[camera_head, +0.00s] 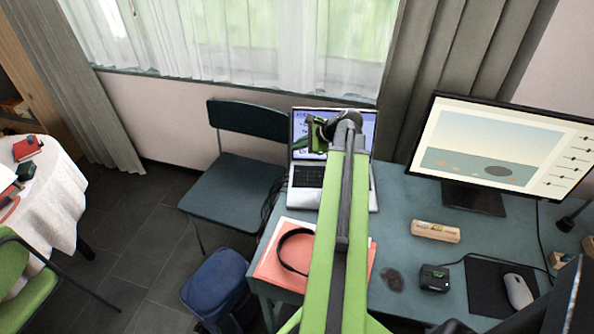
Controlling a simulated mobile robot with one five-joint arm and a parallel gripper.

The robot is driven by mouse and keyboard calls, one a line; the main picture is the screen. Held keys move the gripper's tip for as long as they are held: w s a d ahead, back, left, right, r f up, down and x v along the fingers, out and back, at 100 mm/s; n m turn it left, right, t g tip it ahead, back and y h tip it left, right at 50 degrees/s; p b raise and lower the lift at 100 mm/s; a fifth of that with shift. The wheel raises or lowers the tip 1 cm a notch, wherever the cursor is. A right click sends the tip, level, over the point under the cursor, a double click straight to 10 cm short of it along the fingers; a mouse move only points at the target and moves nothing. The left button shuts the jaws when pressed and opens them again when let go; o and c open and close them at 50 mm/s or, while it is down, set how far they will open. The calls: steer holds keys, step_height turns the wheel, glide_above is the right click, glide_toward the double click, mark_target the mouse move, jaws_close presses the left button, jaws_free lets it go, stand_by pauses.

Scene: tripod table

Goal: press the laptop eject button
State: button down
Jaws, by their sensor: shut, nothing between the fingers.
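The open laptop (307,178) stands on the far left part of the blue-grey desk, with its screen lit. My gripper (312,138) is in front of the left part of the screen, above the keyboard in the picture. It looks small and partly merges with the dark wrist; it is shut and holds nothing. I cannot tell its distance from the laptop. The eject button cannot be made out.
The desk (398,235) also holds a salmon folder (272,268) with a black band, a wooden block (435,232), a small black box (434,278), a mouse (518,291) and a large monitor (500,150). A chair (232,190) and blue bag (217,288) stand left.

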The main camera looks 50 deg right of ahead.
mark_target(300, 172)
step_height(300, 172, down, 9)
steer(key=b, duration=0.8)
steer(key=shift+s+d+b, duration=0.1)
steer(key=shift+s+b, duration=0.05)
steer(key=shift+b, duration=0.2)
stand_by(1.3)
steer(key=shift+f+b, duration=0.3)
steer(key=shift+b, duration=0.05)
steer(key=shift+f+b, duration=0.35)
stand_by(0.4)
steer(key=shift+r+p, duration=0.75)
steer(key=shift+r, duration=0.1)
step_height(300, 172, up, 5)
steer(key=p, duration=0.5)
